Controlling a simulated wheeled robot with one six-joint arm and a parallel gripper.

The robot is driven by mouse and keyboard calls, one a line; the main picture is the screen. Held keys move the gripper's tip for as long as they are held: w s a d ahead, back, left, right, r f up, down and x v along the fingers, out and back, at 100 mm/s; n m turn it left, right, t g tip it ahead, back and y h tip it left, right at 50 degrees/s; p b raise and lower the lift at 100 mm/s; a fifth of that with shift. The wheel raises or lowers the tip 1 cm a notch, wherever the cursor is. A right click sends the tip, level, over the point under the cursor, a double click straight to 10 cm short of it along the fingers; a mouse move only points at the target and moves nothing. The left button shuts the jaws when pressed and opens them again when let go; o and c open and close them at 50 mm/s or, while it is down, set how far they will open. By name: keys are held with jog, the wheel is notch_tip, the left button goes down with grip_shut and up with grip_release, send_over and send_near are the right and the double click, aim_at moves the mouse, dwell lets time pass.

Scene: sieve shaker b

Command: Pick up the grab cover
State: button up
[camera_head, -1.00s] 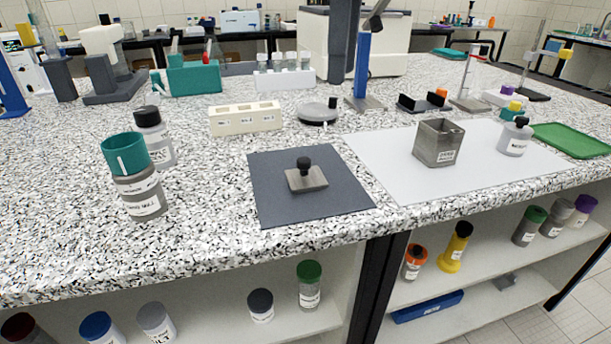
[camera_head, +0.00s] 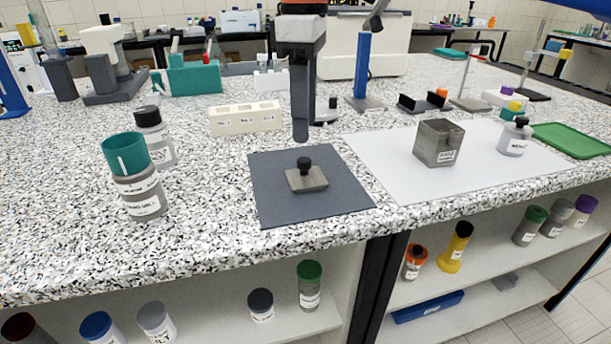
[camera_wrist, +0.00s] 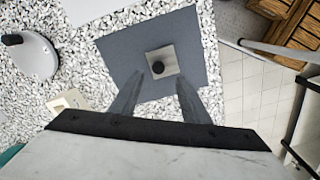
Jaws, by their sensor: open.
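The grab cover (camera_head: 307,180) is a flat grey square plate with a black knob on top. It lies on a dark grey mat (camera_head: 270,205) at the front of the bench. My gripper (camera_head: 301,138) hangs above the bench just behind the mat, pointing down. In the wrist view my gripper (camera_wrist: 158,85) has its two fingers spread and empty. The cover (camera_wrist: 165,64) shows there beyond the fingertips, with the knob roughly in line with the gap. The gripper touches nothing.
A grey open box (camera_head: 437,145) and a labelled bottle (camera_head: 515,140) stand on a white sheet (camera_head: 400,185) to the right. A teal-topped jar (camera_head: 142,195) stands left of the mat. A cream rack (camera_head: 245,118) is behind it. The mat around the cover is clear.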

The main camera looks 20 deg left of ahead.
aim_at(306, 160)
jog(key=shift+w+f, duration=0.15)
jog(key=shift+f, duration=3.4)
jog(key=shift+c, duration=0.5)
grip_shut()
